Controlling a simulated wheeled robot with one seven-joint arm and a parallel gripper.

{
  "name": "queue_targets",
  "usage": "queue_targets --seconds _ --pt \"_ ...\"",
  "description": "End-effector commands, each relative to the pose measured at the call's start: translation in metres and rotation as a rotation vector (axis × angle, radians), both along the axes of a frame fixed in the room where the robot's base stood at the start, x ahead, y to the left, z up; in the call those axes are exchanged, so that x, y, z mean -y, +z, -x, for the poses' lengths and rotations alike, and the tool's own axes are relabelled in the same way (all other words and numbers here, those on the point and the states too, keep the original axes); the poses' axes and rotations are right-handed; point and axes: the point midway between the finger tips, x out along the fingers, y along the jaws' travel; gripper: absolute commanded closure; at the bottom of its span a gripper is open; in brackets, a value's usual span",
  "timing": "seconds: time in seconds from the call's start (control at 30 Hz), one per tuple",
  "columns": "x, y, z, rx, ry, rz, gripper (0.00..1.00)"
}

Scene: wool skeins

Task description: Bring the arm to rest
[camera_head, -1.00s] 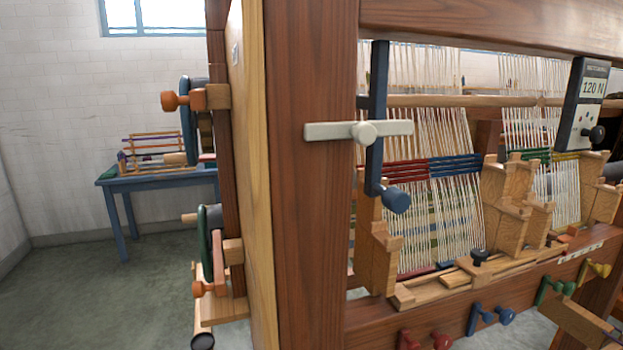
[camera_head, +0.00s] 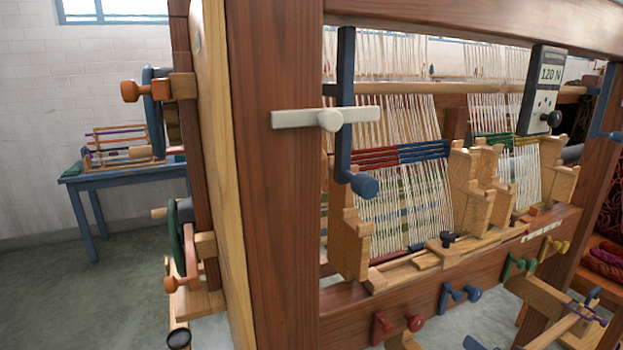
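Neither my arm nor my gripper shows in the head view, so its state and pose cannot be seen. A large wooden loom fills the middle and right, with a thick brown post (camera_head: 271,200) close in front. A white cross handle (camera_head: 329,119) sits on that post. Behind it hang pale warp threads (camera_head: 400,195) with red and blue bands. A gauge reading 120 N (camera_head: 541,90) hangs at the upper right.
A blue table (camera_head: 122,178) with a small wooden rack (camera_head: 122,148) stands by the white wall at left. Grey floor (camera_head: 75,300) is open at lower left. Coloured knobs (camera_head: 460,294) line the loom's lower beam. Wool skeins (camera_head: 603,262) show at the right edge.

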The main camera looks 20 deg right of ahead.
Motion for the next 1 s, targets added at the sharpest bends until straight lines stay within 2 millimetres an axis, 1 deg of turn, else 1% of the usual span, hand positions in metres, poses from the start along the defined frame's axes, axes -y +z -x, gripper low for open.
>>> queue_targets --seconds 0.03,0.1,0.17,0.2,0.33,0.43,0.53,0.63,0.77,0.8,0.9,1.0 --pt "-0.022 -0.011 0.017 -0.019 0.011 0.021 0.35" --pt "-0.045 -0.02 0.038 -0.035 0.021 0.057 0.35" --pt "-0.065 -0.025 0.056 -0.045 0.034 0.09 0.35" --pt "-0.077 -0.027 0.068 -0.05 0.043 0.11 0.35" --pt "-0.116 -0.027 0.11 -0.06 0.08 0.178 0.35" --pt "-0.143 -0.02 0.142 -0.059 0.117 0.23 0.35" --pt "-0.169 -0.009 0.173 -0.051 0.159 0.276 0.35" --pt "-0.191 0.007 0.205 -0.038 0.205 0.323 0.35" --pt "-0.218 0.035 0.242 -0.013 0.271 0.376 0.35" --pt "-0.225 0.045 0.253 -0.004 0.293 0.39 0.35" --pt "-0.241 0.069 0.277 0.023 0.343 0.421 0.35" --pt "-0.252 0.091 0.294 0.047 0.385 0.445 0.35"
